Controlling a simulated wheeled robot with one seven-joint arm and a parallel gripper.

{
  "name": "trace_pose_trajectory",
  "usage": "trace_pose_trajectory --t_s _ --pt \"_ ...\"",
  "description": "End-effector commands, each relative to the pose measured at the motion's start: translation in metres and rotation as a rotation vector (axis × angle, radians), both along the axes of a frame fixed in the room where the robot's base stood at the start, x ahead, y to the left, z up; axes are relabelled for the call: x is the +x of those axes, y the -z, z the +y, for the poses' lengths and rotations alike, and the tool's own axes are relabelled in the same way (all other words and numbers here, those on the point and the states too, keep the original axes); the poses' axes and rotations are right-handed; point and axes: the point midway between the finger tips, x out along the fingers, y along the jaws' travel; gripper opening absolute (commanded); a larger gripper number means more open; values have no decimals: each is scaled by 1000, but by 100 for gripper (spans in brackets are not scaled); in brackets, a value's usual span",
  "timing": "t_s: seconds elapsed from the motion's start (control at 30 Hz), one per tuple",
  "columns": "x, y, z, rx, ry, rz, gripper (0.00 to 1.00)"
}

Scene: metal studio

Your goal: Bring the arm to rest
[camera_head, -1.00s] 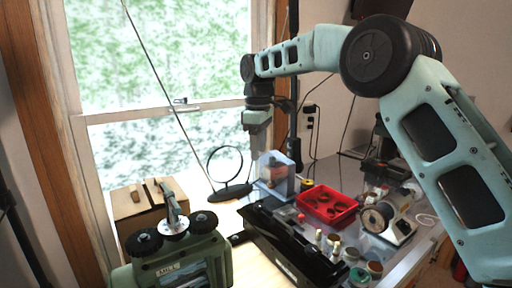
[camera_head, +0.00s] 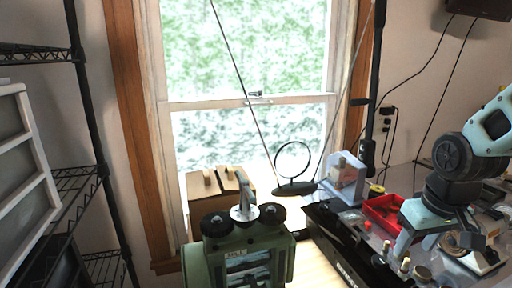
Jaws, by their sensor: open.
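My teal arm comes in from the right edge of the head view, bent at a dark round joint. My gripper (camera_head: 405,240) hangs at its end, pointing down over the right-hand bench. It is open, and I see nothing held in it. It hides part of the red tray (camera_head: 378,214) and some of the small items behind it.
A clear-sided box (camera_head: 345,176) and a ring on a stand (camera_head: 292,160) are farther back. Wire shelving (camera_head: 75,185) is at left.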

Motion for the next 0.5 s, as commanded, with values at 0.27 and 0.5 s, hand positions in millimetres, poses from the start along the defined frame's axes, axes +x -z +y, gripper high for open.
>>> trace_pose_trajectory --t_s 0.27,0.5 --pt "-56 13 22 32 27 -5 50" --pt "-103 5 108 31 -256 85 50"
